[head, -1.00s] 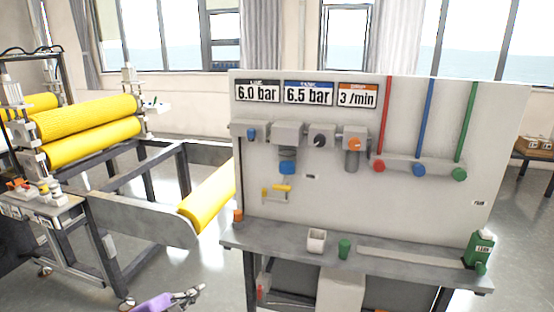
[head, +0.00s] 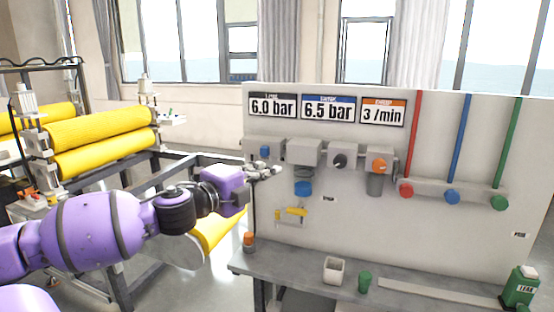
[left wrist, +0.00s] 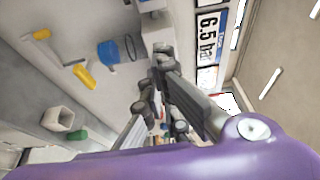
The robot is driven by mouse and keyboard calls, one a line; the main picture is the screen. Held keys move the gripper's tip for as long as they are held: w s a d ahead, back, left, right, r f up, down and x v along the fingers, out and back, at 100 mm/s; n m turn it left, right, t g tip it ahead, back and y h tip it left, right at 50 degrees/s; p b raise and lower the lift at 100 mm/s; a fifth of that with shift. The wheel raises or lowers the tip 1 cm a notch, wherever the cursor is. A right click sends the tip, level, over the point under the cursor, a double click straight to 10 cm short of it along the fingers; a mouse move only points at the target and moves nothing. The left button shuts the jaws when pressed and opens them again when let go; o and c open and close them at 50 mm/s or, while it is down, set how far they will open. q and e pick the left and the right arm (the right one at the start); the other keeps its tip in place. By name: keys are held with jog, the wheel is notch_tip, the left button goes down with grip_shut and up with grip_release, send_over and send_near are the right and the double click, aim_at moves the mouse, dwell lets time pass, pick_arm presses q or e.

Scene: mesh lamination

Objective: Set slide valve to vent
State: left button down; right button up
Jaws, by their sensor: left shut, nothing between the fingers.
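The grey panel (head: 440,150) carries a row of grey blocks. The leftmost block (head: 253,147) has a blue knob (head: 264,152) on its front; it may be the slide valve, but I cannot read a label on it. My left gripper (head: 265,172) is shut and empty, in front of the panel's left edge, just below that knob in the head view. The gap to the panel is unclear. In the left wrist view, the fingers (left wrist: 150,82) point toward the panel with nothing between them. My right gripper is not in view.
A blue bowl (head: 303,188) hangs under the second block, above a yellow lever (head: 297,212). Yellow rollers (head: 100,127) stand at left.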

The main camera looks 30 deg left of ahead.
aim_at(265, 151)
pick_arm(q)
jog(key=w, duration=0.3)
jog(key=w+b, duration=0.1)
jog(key=w, duration=0.2)
jog(key=w+b, duration=0.1)
jog(key=w, duration=0.1)
jog(key=shift+w+d, duration=0.35)
jog(key=shift+w, duration=0.05)
jog(key=shift+w+d, duration=0.1)
jog(key=shift+w, duration=0.5)
jog(key=shift+a, duration=0.3)
jog(key=shift+s+a+r, duration=0.1)
jog(key=shift+s+a, duration=0.1)
jog(key=shift+a, duration=0.75)
jog(key=shift+s+a+p, duration=0.2)
jog(key=shift+a+p, duration=0.15)
jog(key=shift+a, duration=0.35)
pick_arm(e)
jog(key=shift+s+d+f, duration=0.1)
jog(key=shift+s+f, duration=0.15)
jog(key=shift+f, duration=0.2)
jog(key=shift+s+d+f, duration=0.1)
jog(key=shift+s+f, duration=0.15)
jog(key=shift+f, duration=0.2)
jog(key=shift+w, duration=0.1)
